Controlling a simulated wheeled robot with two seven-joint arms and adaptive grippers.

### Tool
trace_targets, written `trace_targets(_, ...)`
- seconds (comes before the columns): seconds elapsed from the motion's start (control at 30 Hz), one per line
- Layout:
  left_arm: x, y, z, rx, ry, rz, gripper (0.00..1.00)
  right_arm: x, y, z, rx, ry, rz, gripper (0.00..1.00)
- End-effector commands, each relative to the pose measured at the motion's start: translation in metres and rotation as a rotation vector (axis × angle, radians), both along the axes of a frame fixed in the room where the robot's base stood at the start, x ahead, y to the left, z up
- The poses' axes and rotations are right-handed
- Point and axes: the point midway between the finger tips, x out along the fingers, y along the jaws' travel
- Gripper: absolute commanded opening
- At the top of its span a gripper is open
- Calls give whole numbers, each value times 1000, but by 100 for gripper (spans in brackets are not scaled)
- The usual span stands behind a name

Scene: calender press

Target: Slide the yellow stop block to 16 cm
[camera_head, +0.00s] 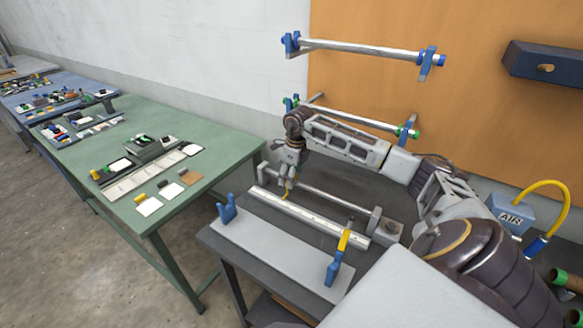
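My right gripper (288,184) points down over the far left part of a metal rod, reached by my arm from the right. A small yellow piece (284,196) shows right under its fingertips, beside the white scale (308,215). It may be part of the stop block; most of it is hidden by the gripper, and I cannot tell whether the fingers are closed on it. A larger yellow upright piece (344,240) stands near the right end of the scale, by a blue bracket (332,272). The scale's figures are too small to read. My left gripper is not in view.
The dark bench (227,246) carries a grey plate (270,248) with another blue bracket (227,208) at its left. Rollers (365,49) hang on the orange wall panel behind. A green table (206,133) with small parts stands left. An air box (513,211) with a yellow hose is at right.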

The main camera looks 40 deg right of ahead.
Motion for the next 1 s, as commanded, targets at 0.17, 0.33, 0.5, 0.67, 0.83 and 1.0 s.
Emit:
trace_targets(0.17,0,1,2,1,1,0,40,1,1,-10,1,0,0,69)
trace_targets(0.33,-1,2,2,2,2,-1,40,1,1,-12,0,-1,0,69)
trace_targets(0.5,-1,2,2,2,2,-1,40,1,1,-12,0,-1,1,69)
trace_targets(0.67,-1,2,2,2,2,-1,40,1,1,-12,0,-1,1,51)
trace_targets(0.83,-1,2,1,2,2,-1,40,1,1,-12,0,-1,0,29)
trace_targets(1.0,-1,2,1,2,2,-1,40,1,0,-12,-1,-2,0,18)
